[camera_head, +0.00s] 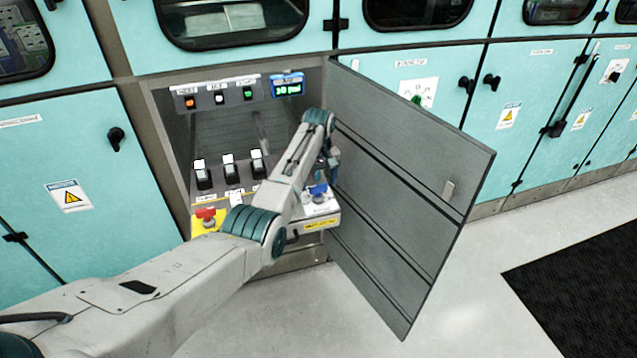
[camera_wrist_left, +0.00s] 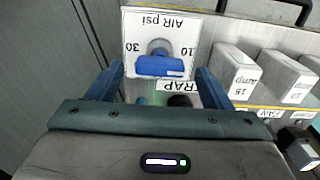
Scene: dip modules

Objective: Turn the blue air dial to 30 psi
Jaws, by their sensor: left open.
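The blue air dial (camera_head: 318,189) sits on a white panel at the lower right of the open cabinet bay. In the left wrist view the blue dial (camera_wrist_left: 160,66) has its bar lying across the picture, with a small pale mark towards its right end. Its plate (camera_wrist_left: 189,23) reads AIR psi upside down, with 30 at left and 10 at right. My left gripper (camera_wrist_left: 158,76) is open, one blue finger on each side of the dial, with gaps to the bar. In the head view my left gripper (camera_head: 330,165) is partly hidden by my arm.
A small lit display (camera_head: 288,88) has green text too small to read surely. Several switches (camera_head: 230,169) and a red knob (camera_head: 206,213) are left of my arm. The open grey door (camera_head: 410,190) stands close on the right.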

